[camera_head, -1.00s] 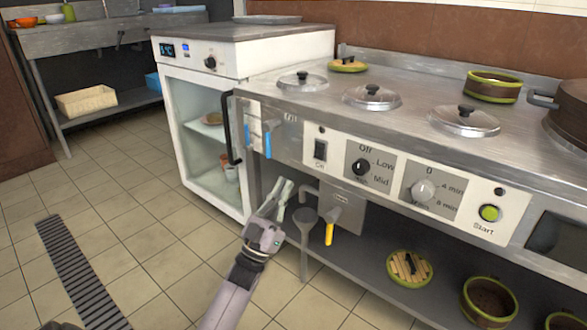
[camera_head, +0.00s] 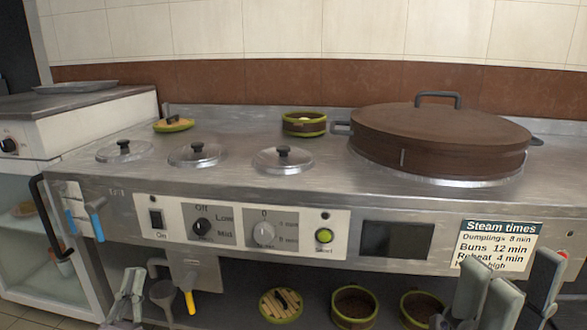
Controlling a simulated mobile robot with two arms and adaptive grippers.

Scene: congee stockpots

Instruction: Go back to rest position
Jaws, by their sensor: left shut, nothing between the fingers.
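My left gripper (camera_head: 131,282) is at the lower left in the head view, in front of the stove's lower front. Its fingers are together and nothing is held. My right gripper (camera_head: 518,282) is at the lower right, in front of the steam-times sign (camera_head: 496,245). Its fingers stand upright and look apart, with nothing seen between them. Both grippers are clear of the counter top, and the arms behind them are mostly cut off by the lower picture edge.
The steel stove (camera_head: 330,190) carries several small lids and a large brown steamer lid (camera_head: 440,128). A bamboo steamer (camera_head: 304,124) stands at the back. Steamer baskets (camera_head: 355,307) sit on the lower shelf. A white cabinet (camera_head: 35,245) is left.

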